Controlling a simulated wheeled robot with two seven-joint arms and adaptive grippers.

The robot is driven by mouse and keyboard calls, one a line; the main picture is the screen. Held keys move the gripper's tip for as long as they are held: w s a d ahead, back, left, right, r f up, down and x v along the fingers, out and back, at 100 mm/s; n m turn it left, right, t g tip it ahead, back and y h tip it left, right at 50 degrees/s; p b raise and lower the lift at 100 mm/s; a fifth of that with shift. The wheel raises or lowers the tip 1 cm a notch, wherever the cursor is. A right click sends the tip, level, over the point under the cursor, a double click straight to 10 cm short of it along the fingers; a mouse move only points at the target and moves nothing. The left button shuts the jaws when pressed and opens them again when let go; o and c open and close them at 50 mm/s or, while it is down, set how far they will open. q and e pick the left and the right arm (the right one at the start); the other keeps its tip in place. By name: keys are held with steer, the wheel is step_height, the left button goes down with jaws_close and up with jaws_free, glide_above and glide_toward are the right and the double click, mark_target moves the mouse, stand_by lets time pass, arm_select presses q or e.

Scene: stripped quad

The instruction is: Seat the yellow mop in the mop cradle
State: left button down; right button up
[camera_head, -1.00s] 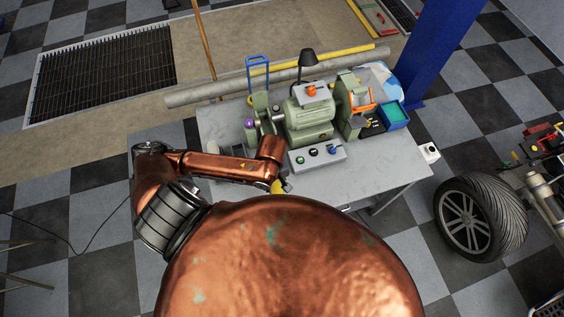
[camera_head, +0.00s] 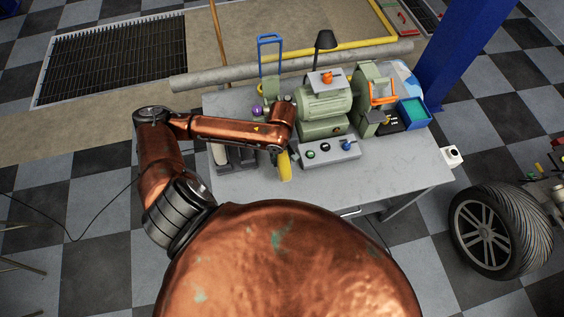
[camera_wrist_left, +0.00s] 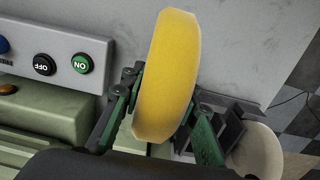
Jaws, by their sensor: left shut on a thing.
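The yellow mop (camera_head: 284,168) is a thick yellow disc. It stands on edge over the front of the bench, left of the control box. In the left wrist view, my left gripper (camera_wrist_left: 162,92) is shut on the yellow mop (camera_wrist_left: 168,75), with a green-sided finger on each side. In the head view, my arm hides most of this gripper. The dark slotted mop cradle (camera_head: 239,158) is on the bench's left side, left of the held mop. In the wrist view the cradle (camera_wrist_left: 232,128) is partly behind a finger. The mop is apart from the cradle in the head view.
A pale mop (camera_head: 220,154) is at the cradle's left end. The grey control box (camera_head: 325,151) with buttons and the green polishing machine (camera_head: 323,108) stand to the right. A purple knob (camera_head: 257,110) is behind my forearm. The bench front (camera_head: 380,180) is clear.

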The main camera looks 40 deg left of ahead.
arm_select(q)
steer(key=shift+w+a+f, duration=0.1)
steer(key=shift+w+f, duration=0.05)
steer(key=shift+f, duration=0.1)
steer(key=f, duration=0.3)
steer(key=shift+w+a+f+b, duration=0.2)
steer(key=shift+f+b, duration=0.1)
steer(key=c, duration=1.5)
jaws_free()
steer(key=shift+f, duration=0.1)
